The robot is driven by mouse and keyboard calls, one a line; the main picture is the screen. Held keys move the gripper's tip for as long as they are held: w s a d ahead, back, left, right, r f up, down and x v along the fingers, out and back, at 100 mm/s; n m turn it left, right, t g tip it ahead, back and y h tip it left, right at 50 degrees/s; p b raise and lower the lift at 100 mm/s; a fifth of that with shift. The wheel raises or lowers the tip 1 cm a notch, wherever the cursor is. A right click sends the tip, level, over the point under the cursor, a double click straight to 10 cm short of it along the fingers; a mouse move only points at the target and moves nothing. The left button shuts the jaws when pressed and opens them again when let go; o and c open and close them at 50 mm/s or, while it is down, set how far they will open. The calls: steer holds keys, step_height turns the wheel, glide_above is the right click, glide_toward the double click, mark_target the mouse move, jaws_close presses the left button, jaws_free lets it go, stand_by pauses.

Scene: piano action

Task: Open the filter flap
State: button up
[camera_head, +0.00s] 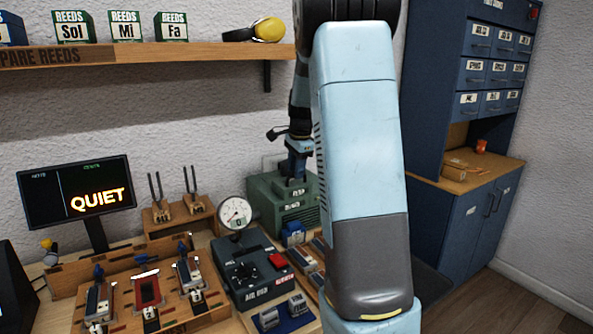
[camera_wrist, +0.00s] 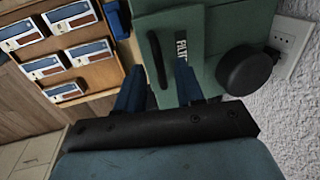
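A green box (camera_head: 268,207) stands against the wall behind the bench in the head view. The wrist view shows its filter flap (camera_wrist: 207,60), a green panel with a white, partly cut-off "FILT..." label and a black bar handle (camera_wrist: 155,55). The flap looks flat and shut. My gripper (camera_head: 298,178) is over the box top, partly behind my own arm. In the wrist view its two blue fingers (camera_wrist: 160,72) are apart, one on each side of the handle's near end, with gaps showing. I cannot tell how far above the flap the tips are.
A round black knob (camera_wrist: 245,70) and a wall socket (camera_wrist: 288,42) are right of the flap in the wrist view. A dial gauge (camera_head: 234,213), a dark control box (camera_head: 250,268) and a wooden fork stand (camera_head: 178,214) are left of the green box. A shelf (camera_head: 170,53) hangs above.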

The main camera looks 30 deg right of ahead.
steer(key=shift+w+f, duration=0.1)
steer(key=shift+f, duration=0.35)
jaws_close()
stand_by(1.1)
steer(key=shift+d, duration=0.1)
steer(key=shift+r, duration=0.15)
